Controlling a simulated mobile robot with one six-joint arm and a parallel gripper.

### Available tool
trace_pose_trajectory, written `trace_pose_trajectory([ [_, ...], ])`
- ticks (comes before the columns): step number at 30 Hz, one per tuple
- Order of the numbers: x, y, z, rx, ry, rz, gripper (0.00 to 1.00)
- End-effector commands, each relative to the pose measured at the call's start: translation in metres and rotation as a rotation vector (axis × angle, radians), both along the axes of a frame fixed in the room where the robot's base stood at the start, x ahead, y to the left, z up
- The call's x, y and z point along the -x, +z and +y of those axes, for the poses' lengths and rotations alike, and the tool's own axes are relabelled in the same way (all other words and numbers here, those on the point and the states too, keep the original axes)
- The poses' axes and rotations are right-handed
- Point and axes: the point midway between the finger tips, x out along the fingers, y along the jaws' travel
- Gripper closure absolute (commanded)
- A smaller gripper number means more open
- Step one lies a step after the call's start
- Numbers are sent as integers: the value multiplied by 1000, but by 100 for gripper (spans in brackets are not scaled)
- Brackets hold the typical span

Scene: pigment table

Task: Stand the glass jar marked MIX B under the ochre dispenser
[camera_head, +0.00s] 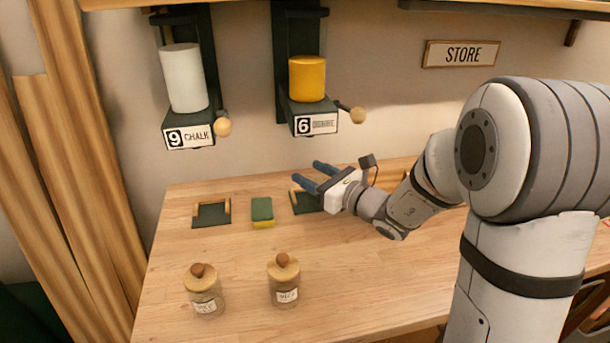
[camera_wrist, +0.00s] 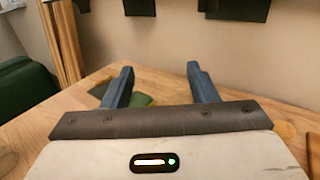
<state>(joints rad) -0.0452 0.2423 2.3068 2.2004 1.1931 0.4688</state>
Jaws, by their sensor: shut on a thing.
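Two glass jars with wooden lids and round knobs stand upright on the table. The left jar (camera_head: 205,302) and the right jar (camera_head: 285,292) have labels too blurred to tell which is MIX B. The ochre dispenser (camera_head: 307,80), a yellow cylinder in a dark holder marked 6, hangs on the wall. Below it is a dark pad with wooden rails (camera_head: 306,203), partly hidden by my gripper. My gripper (camera_head: 306,171) is over that pad, pointing left. In the wrist view my gripper (camera_wrist: 159,75) has its blue fingers apart, with nothing visible between them.
The chalk dispenser (camera_head: 184,78), marked 9, hangs at left, above another railed pad (camera_head: 212,221). A green and yellow sponge (camera_head: 262,213) lies between the pads. A STORE sign (camera_head: 461,54) is on the wall. The table (camera_head: 350,270) is clear right of the jars.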

Motion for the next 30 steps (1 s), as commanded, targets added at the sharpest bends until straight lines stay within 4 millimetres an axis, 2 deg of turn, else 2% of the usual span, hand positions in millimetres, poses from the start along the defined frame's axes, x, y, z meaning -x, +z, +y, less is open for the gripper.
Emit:
trace_pose_trajectory([
  [3,-32,2,9,-2,1,-1,80],
  [12,-95,1,27,-1,0,-1,80],
  [15,-94,-17,27,-1,1,4,80],
  [23,-94,-35,27,-1,0,0,80],
  [30,-95,-66,28,0,0,2,80],
])
